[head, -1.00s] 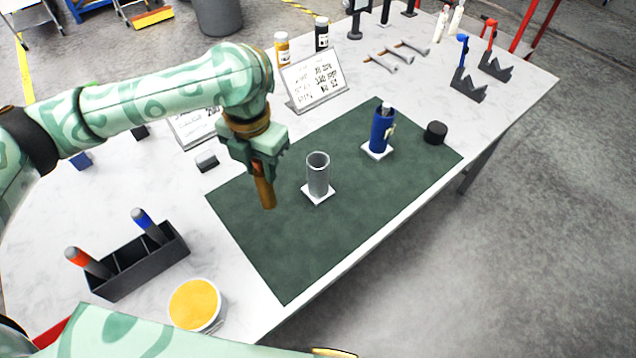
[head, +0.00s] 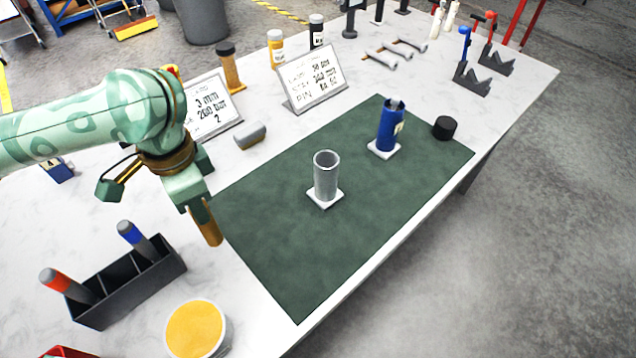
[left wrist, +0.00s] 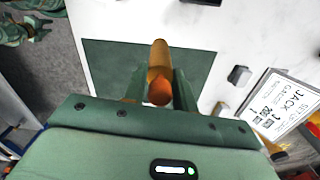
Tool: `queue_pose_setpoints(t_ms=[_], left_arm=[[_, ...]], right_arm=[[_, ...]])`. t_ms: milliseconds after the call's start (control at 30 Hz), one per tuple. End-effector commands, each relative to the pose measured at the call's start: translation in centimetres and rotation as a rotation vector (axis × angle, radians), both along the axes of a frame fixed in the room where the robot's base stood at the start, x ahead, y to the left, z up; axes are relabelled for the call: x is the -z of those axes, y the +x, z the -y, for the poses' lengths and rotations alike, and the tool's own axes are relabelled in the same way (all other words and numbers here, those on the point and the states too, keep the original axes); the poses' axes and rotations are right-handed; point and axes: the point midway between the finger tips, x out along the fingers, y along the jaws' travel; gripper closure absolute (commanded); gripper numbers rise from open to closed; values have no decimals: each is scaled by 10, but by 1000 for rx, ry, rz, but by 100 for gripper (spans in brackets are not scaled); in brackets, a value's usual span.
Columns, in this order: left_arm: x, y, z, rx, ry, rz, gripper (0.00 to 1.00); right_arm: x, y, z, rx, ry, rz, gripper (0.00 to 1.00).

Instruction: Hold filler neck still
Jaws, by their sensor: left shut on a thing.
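My left gripper (head: 196,200) is shut on a brown rod-like piece (head: 208,228) that slants downward near the left edge of the green mat. In the left wrist view the brown piece (left wrist: 160,62) sits between the two fingers (left wrist: 158,90), with an orange-brown rounded end toward the camera. A grey open-topped tube (head: 326,176) stands upright on a white square base on the mat, to the right of the gripper and apart from it. I cannot tell which part is the filler neck. My right gripper is not in view.
The green mat (head: 290,255) is bare in front. A black holder (head: 135,290) with pens and a yellow-topped tub (head: 196,330) are at front left. Sign stands (head: 313,78), bottles and a grey block (head: 250,136) are behind. A black cap (head: 444,128) is at right.

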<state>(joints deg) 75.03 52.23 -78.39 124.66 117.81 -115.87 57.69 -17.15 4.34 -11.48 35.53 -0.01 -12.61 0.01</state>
Motion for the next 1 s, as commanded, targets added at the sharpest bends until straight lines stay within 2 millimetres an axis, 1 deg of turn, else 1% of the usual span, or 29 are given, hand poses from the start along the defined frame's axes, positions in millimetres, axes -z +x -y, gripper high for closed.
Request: queue_pose_setpoints(t_ms=[33, 100, 200, 300, 400, 533, 733, 767, 800, 867, 967, 1000], left_arm=[[-1, -3, 1, -124, 0, 0, 100], [-1, -6, 3, -314, 0, 0, 100], [-1, -8, 4, -550, 1, -1, 100], [-1, -8, 4, -730, 2, -1, 100], [-1, -8, 4, -843, 2, -2, 100], [-1, -8, 4, -904, 2, -2, 100], [-1, -8, 4, -908, 2, -3, 100], [-1, -8, 4, -908, 2, -3, 100], [-1, -8, 4, -908, 2, -3, 100], [-2, -8, 4, -907, 2, -2, 100], [-4, -8, 4, -907, 1, -1, 100], [-5, -8, 4, -907, 1, -1, 100]], right_arm=[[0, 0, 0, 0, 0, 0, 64], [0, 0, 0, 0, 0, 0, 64], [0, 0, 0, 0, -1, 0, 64], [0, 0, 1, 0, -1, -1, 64], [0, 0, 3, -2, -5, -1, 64], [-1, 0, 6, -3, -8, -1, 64], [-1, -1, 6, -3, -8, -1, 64], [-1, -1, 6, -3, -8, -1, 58], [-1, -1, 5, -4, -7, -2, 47], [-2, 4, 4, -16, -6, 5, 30], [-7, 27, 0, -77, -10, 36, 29], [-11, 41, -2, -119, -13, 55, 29]])
